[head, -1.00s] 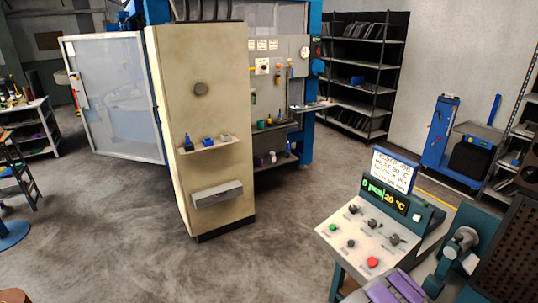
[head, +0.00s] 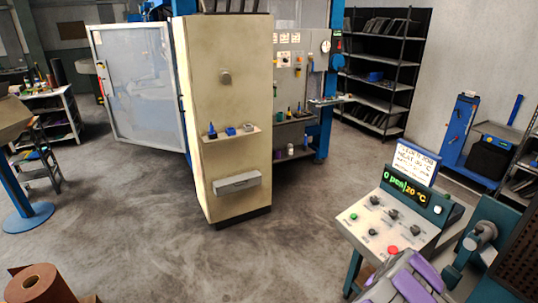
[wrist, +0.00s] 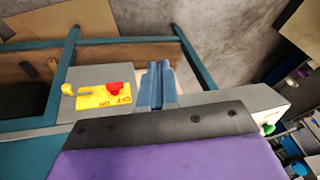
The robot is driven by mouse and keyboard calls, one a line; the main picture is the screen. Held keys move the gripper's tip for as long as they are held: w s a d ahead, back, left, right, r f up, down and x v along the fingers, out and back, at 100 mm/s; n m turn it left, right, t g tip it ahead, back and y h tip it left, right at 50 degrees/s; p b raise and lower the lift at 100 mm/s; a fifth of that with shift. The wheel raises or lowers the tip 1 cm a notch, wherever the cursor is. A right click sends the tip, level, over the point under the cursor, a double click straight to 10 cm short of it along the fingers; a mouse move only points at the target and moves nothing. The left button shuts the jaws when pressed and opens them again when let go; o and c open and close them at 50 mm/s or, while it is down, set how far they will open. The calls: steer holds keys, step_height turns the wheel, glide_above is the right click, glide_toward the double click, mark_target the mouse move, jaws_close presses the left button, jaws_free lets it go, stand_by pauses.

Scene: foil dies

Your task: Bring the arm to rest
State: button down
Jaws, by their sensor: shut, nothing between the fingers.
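My gripper (wrist: 157,85) shows in the wrist view as two blue-grey fingers side by side, shut with nothing between them. They extend from the dark bar and purple housing of my arm at the bottom of that view. Past them is a grey surface with a yellow OFF/ON plate (wrist: 105,97) bearing a red knob. In the head view, purple parts of my arm (head: 408,284) show low at the right, in front of the control console (head: 385,222). My fingertips cannot be made out there.
A beige cabinet (head: 230,110) with a small shelf stands mid-floor. A brown roll (head: 38,284) is at the lower left, with a blue round base (head: 28,217) behind it. Black shelving (head: 385,70) and a blue trolley (head: 460,135) stand at the back right. Open floor (head: 130,230) lies left of the cabinet.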

steer(key=w+a+r+n+y, duration=0.2)
steer(key=a+r, duration=0.5)
steer(key=a, duration=0.1)
steer(key=w+a+r+n+y, duration=0.1)
steer(key=w+a+r+y, duration=0.15)
steer(key=a+r, duration=0.5)
steer(key=s+a+r+n+g+b, duration=0.1)
steer(key=s+a+r+n, duration=0.1)
steer(key=s+a+r, duration=0.35)
steer(key=s+a+r+n, duration=0.2)
steer(key=a+r, duration=0.5)
steer(key=a, duration=0.3)
steer(key=s+a+r+n+g+b, duration=0.15)
steer(key=s+r, duration=0.25)
steer(key=s, duration=0.4)
steer(key=s+a+r+n+g+p, duration=0.1)
steer(key=s+r+n, duration=0.15)
steer(key=s, duration=0.45)
steer(key=s+d+r+g+h, duration=0.1)
steer(key=s, duration=1)
steer(key=s+d+r+g+h+b, duration=0.1)
steer(key=s+d+h, duration=0.1)
steer(key=s, duration=0.9)
steer(key=shift+s+d+m, duration=0.25)
steer(key=shift+d+m, duration=0.05)
steer(key=shift+m, duration=0.1)
